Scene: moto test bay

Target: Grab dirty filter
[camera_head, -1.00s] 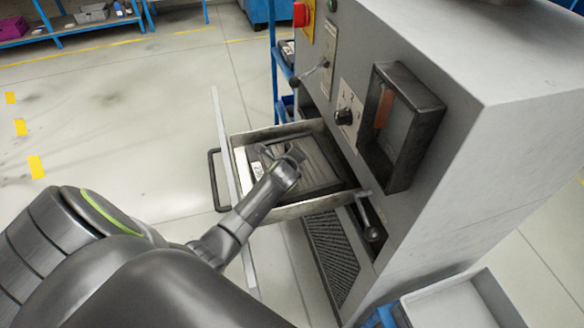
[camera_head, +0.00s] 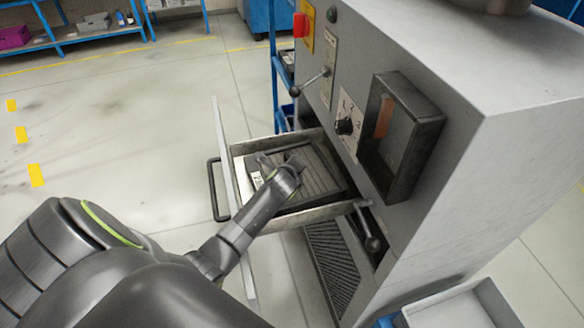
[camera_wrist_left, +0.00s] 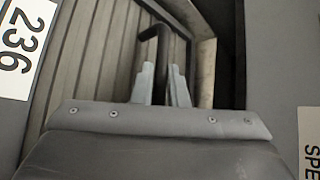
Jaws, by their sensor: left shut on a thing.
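The filter (camera_head: 322,178) is a dark, grimy panel with grey pleats and a white label. It is at the open metal drawer (camera_head: 318,209) of the grey machine, and looks slightly raised within it. My left gripper (camera_head: 278,163) is over the filter, shut on its thin dark handle. In the left wrist view the two fingers (camera_wrist_left: 162,84) close around the bent black handle (camera_wrist_left: 158,38), above the pleats (camera_wrist_left: 95,50). A label (camera_wrist_left: 20,38) reading 236 is at the left there. My right gripper is not in view.
The grey machine (camera_head: 470,150) stands close on the right, with a lever (camera_head: 311,80), a knob (camera_head: 346,126) and a framed box protruding. The drawer has a black front handle (camera_head: 213,188). Open floor lies to the left. A grey tray (camera_head: 460,308) is at lower right.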

